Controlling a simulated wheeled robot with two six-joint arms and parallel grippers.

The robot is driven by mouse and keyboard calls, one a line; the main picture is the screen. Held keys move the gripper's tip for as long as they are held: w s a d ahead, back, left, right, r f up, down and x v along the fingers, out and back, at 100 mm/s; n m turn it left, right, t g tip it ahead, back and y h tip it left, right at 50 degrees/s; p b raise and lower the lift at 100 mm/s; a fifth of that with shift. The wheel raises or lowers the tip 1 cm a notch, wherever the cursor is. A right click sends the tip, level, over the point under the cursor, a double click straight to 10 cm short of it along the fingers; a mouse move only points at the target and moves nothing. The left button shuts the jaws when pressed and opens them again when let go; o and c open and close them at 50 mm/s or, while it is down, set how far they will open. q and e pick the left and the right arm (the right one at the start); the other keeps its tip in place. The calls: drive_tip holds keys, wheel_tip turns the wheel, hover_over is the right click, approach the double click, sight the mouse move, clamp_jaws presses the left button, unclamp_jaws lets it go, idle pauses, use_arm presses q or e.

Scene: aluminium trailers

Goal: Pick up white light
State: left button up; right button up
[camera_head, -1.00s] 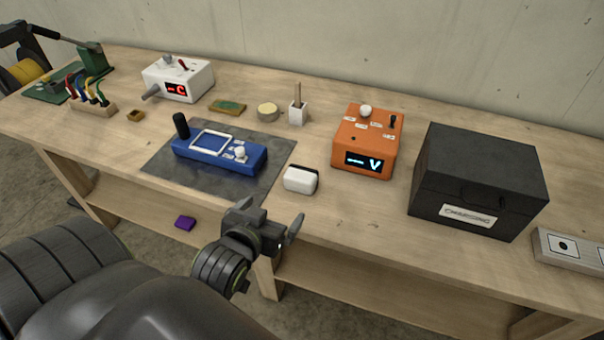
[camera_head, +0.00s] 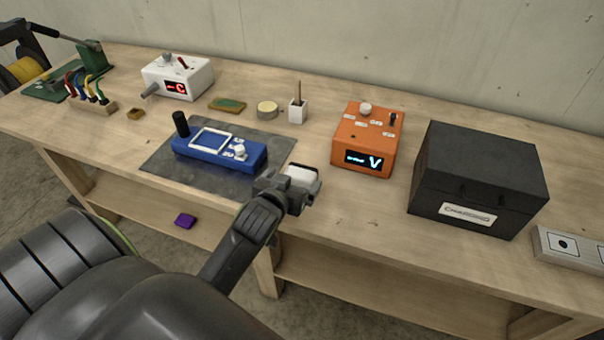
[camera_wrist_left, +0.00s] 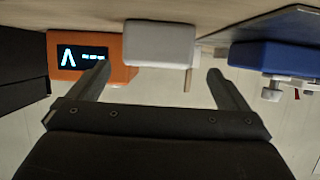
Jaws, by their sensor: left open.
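The white light, a small rounded white block (camera_head: 302,174), lies on the workbench near its front edge, just right of the grey mat. In the head view my left gripper (camera_head: 291,187) is in front of it and hides its lower part. In the left wrist view, which is upside down, the white block (camera_wrist_left: 158,45) shows just beyond the fingertips, between the two spread fingers of my open left gripper (camera_wrist_left: 159,70). I see no grip on it. My right gripper is not in view.
A blue handheld device (camera_head: 219,151) lies on the grey mat (camera_head: 163,165) to the left. An orange box with a lit display (camera_head: 352,137) stands behind right, and a black case (camera_head: 440,170) further right. Bare bench lies between the gripper and the case.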

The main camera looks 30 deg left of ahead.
sight(300, 172)
use_arm(q)
drive_tip(key=shift+w+p, duration=0.3)
drive_tip(key=shift+w, duration=0.3)
drive_tip(key=shift+p+x, duration=0.4)
drive_tip(key=shift+x, duration=1.65)
drive_tip(key=shift+c, duration=0.5)
drive_tip(key=c, duration=1)
drive_tip(key=shift+r, duration=0.1)
drive_tip(key=shift+c, duration=0.2)
